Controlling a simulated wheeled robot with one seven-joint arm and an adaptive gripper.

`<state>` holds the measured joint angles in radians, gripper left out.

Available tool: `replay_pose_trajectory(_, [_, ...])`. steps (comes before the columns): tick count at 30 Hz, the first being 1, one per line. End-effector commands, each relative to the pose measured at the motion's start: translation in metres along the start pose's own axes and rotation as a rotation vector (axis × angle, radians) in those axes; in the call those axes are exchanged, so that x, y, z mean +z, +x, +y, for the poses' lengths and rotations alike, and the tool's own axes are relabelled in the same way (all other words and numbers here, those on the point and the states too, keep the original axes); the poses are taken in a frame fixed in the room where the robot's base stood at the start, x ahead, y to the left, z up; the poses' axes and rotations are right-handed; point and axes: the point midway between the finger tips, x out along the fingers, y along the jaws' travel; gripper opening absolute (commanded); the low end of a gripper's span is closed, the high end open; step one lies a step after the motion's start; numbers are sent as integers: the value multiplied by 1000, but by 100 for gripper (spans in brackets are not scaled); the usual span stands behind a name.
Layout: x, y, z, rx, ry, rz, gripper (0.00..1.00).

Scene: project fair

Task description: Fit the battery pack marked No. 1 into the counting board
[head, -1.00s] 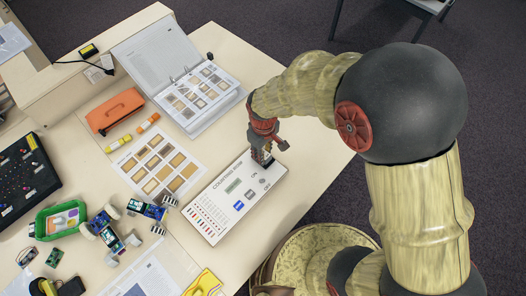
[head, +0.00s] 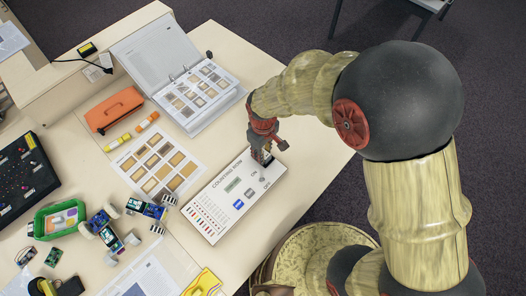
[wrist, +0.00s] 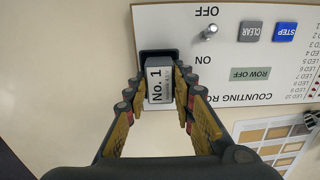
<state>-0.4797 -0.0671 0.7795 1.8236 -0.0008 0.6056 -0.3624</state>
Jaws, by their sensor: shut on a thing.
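The counting board (head: 222,204) is a white panel lying on the table, with printed rows, blue and grey buttons and a switch. In the wrist view the board (wrist: 225,20) fills the upper right. My gripper (head: 266,157) is at the board's upper right end in the head view. In the wrist view my gripper (wrist: 160,92) is shut on the grey battery pack (wrist: 159,82), whose label reads No. 1. The pack's far end is at a dark recess (wrist: 158,56) in the board. How deep it sits in the recess cannot be told.
A sheet of sample squares (head: 160,163) lies beside the board, with an open binder (head: 185,85) behind it. An orange case (head: 114,109), a green tray (head: 60,220) and small electronics (head: 108,230) are to the left. Bare table lies right of the board.

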Motion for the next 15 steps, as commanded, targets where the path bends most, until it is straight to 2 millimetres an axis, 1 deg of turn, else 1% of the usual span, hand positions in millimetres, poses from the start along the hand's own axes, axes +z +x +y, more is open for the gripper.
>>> replay_pose_trajectory(4, [0, 2, 0, 0, 0, 0, 0])
replay_pose_trajectory(5, [0, 2, 0, 0, 0, 0, 26])
replay_pose_trajectory(15, [0, 2, 0, 0, 0, 0, 45])
